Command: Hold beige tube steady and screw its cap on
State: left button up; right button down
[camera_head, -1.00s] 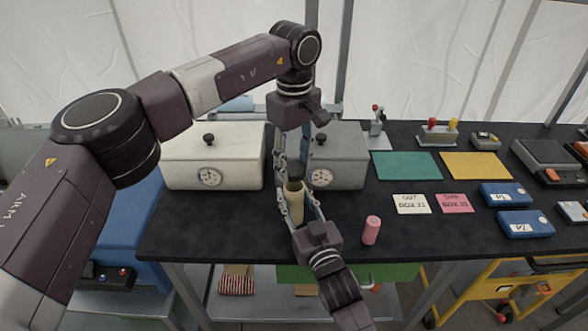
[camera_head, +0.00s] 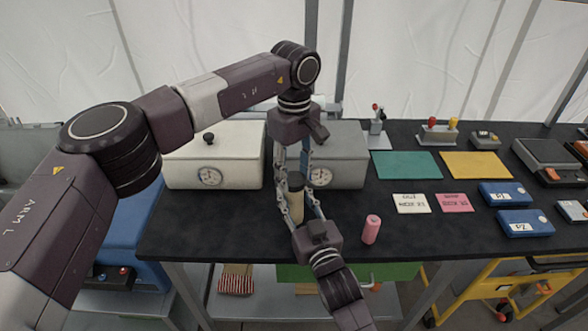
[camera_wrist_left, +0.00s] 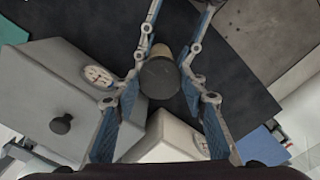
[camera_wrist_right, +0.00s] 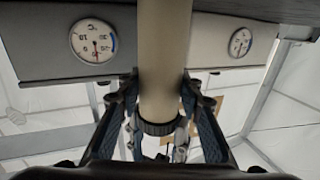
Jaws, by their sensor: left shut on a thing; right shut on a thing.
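The beige tube (camera_head: 297,210) stands upright above the front part of the table, with its dark cap (camera_head: 296,184) at its top. My left gripper (camera_head: 294,184) points down from above and is shut on the cap. In the left wrist view the round cap (camera_wrist_left: 160,78) sits between the fingers, with a little of the tube (camera_wrist_left: 161,50) behind it. My right gripper (camera_head: 297,206) reaches up from the front and is shut around the tube. The tube (camera_wrist_right: 160,65) fills the middle of the right wrist view. Whether the cap's thread is engaged is hidden.
A white box (camera_head: 230,165) and a grey box (camera_head: 345,165), each with a dial, stand behind the grippers. Cards, mats and blue boxes (camera_head: 525,223) lie farther right. The front left tabletop (camera_head: 205,225) is clear.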

pick_arm(q)
jog(key=shift+f, duration=0.65)
dwell(0.5)
jog(key=m, duration=0.7)
jog(key=shift+m, duration=0.4)
jog(key=m, duration=0.3)
jog(key=shift+m, duration=0.3)
jog(key=m, duration=0.4)
jog(key=shift+m, duration=0.4)
jog(key=o, duration=0.8)
